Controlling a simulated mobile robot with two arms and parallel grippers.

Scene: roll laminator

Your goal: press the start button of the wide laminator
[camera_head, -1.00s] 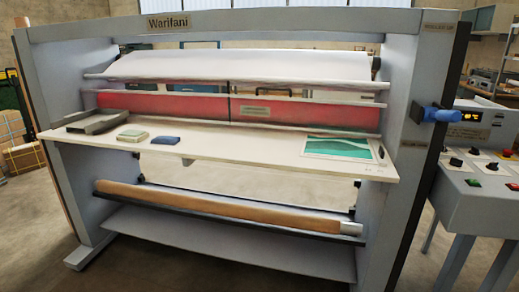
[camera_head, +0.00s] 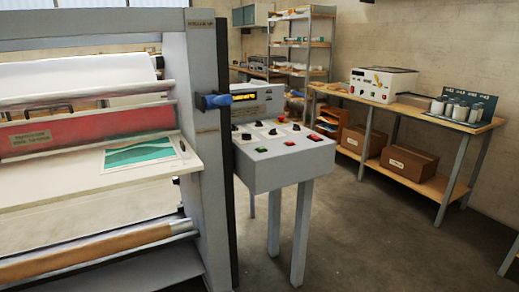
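The wide laminator (camera_head: 205,60) fills the left of the view, cut off by the left edge. Its grey control console (camera_head: 262,172) stands on legs at its right side. A green button (camera_head: 261,150) sits near the console's front left edge. Two red buttons, one (camera_head: 289,143) in the middle and one (camera_head: 315,138) at the right, are in the same row. Black knobs and a lit yellow display (camera_head: 240,97) are behind them. The button labels are too small to read. Neither of my grippers is in view.
A blue-handled lever (camera_head: 217,100) sticks out from the laminator's right post. A wooden bench (camera_head: 412,107) along the right wall holds a white machine (camera_head: 381,84) and several jars. Shelves stand behind. The floor (camera_head: 365,235) in front of and right of the console is clear.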

